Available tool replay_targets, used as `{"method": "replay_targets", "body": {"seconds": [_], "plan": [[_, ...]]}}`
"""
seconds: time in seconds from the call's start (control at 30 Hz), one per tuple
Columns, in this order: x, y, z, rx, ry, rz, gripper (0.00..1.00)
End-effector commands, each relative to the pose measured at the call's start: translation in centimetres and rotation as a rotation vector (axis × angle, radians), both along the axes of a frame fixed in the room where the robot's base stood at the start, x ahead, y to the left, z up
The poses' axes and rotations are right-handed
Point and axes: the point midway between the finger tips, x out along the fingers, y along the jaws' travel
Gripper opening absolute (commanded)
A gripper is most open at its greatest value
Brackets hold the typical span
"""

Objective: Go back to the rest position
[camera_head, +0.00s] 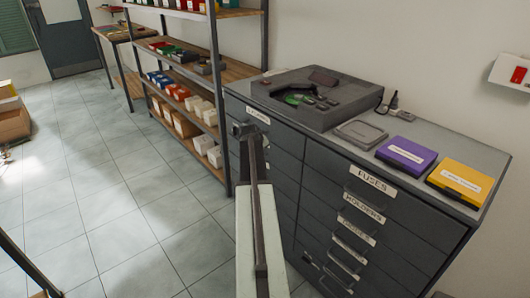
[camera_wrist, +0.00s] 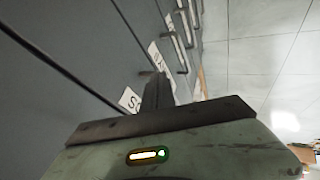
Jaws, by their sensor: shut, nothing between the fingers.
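My arm reaches up from the bottom middle of the head view, and my gripper (camera_head: 243,130) is at its far end, close to the front of the grey drawer cabinet (camera_head: 285,205). In the wrist view my gripper (camera_wrist: 157,88) is shut, with nothing held between the fingers. The cabinet's drawer fronts (camera_wrist: 70,45) pass close along its left side there. White drawer labels show just beyond the fingers, partly hidden by them.
On the cabinet top are a dark device (camera_head: 320,97), a grey case (camera_head: 361,134), a purple box (camera_head: 406,154) and a yellow box (camera_head: 461,181). A shelf unit (camera_head: 228,130) with several bins stands behind. The tiled floor (camera_head: 110,200) on the left is mostly clear.

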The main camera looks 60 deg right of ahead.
Motion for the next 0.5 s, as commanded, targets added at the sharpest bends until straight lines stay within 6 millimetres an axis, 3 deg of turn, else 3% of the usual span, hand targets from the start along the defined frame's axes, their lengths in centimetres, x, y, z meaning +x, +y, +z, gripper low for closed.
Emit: {"method": "replay_targets", "body": {"seconds": [0.03,0.2,0.33,0.5], "plan": [[-0.7,1.0,2.8,0.0,0.0,-0.002,0.0],[-1.6,3.7,6.4,0.001,0.001,-0.002,0.0],[-2.0,4.8,7.6,0.002,0.001,-0.003,0.0],[-2.0,5.0,7.4,0.003,0.001,-0.002,0.0]]}}
